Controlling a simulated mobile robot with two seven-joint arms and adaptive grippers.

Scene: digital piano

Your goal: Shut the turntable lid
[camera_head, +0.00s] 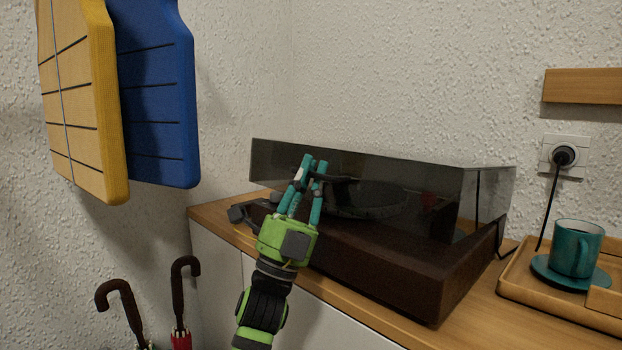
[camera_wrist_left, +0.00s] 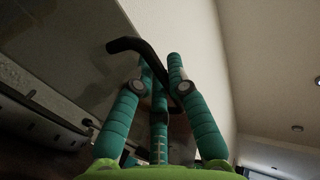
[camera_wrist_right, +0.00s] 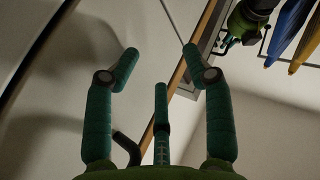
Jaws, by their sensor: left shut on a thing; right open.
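The turntable (camera_head: 390,280) has a dark wooden base and sits on the cabinet in the head view. Its smoked see-through lid (camera_head: 420,178) is partly raised, with a gap between its front edge and the base. A platter shows dimly through it. My left gripper (camera_head: 314,168) is at the lid's front, shut on a black handle (camera_head: 341,180). The left wrist view shows this curved handle (camera_wrist_left: 128,44) between the fingers. My right gripper (camera_wrist_right: 160,62) is open and empty in the right wrist view. It is outside the head view.
A wooden tray (camera_head: 515,280) with a teal cup (camera_head: 577,245) on a saucer stands right of the turntable. A plug (camera_head: 563,156) sits in the wall socket. Yellow (camera_head: 85,110) and blue (camera_head: 160,100) boards hang at left, above umbrella handles (camera_head: 182,270).

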